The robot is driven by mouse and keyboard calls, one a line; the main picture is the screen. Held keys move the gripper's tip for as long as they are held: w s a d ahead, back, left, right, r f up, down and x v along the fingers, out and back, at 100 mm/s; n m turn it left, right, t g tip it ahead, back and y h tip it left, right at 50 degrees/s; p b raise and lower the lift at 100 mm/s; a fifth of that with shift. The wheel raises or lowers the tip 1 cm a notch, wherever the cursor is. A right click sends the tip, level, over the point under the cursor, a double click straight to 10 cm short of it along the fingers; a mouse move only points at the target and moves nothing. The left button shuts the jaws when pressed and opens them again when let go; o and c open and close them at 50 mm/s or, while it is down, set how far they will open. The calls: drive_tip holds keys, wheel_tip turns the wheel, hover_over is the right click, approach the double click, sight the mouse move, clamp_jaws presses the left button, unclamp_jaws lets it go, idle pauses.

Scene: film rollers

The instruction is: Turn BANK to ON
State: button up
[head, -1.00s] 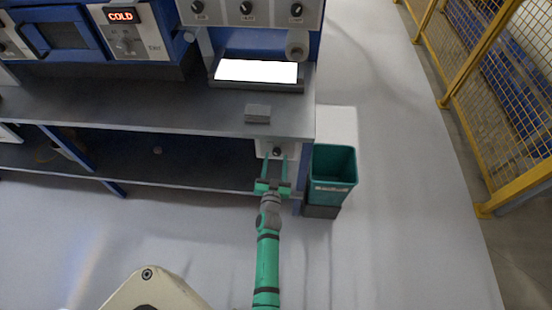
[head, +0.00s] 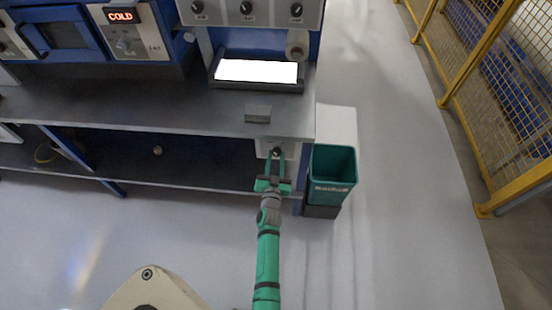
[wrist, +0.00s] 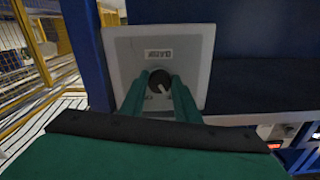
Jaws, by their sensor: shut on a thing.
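A pale grey switch panel (head: 291,150) is mounted below the right end of the bench. It carries a dark round knob (head: 276,151) with a white pointer line, clearer in the wrist view (wrist: 159,82). The panel's small label (wrist: 158,54) is inverted and too blurred to read, so I cannot confirm it says BANK. My green gripper (head: 276,162) reaches in from the front, with its fingers shut on the knob's two sides. In the wrist view, my gripper (wrist: 159,90) partly covers the panel's lower part.
A teal bin (head: 332,190) stands just right of the panel. The dark bench top (head: 150,105) overhangs it, with a small grey block (head: 258,113) above. Three knobs sit on an upper panel (head: 270,12). Yellow mesh fencing (head: 500,100) is at far right; floor between is clear.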

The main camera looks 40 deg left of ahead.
drive_tip(key=m, duration=0.6)
drive_tip(key=shift+s, duration=0.1)
drive_tip(key=m, duration=0.5)
drive_tip(key=shift+a+r, duration=0.1)
drive_tip(key=shift+m, duration=0.4)
drive_tip(key=o, duration=1)
drive_tip(key=shift+o, duration=0.2)
drive_tip(key=shift+s, duration=0.1)
drive_tip(key=v, duration=1)
drive_tip(key=shift+s, duration=0.3)
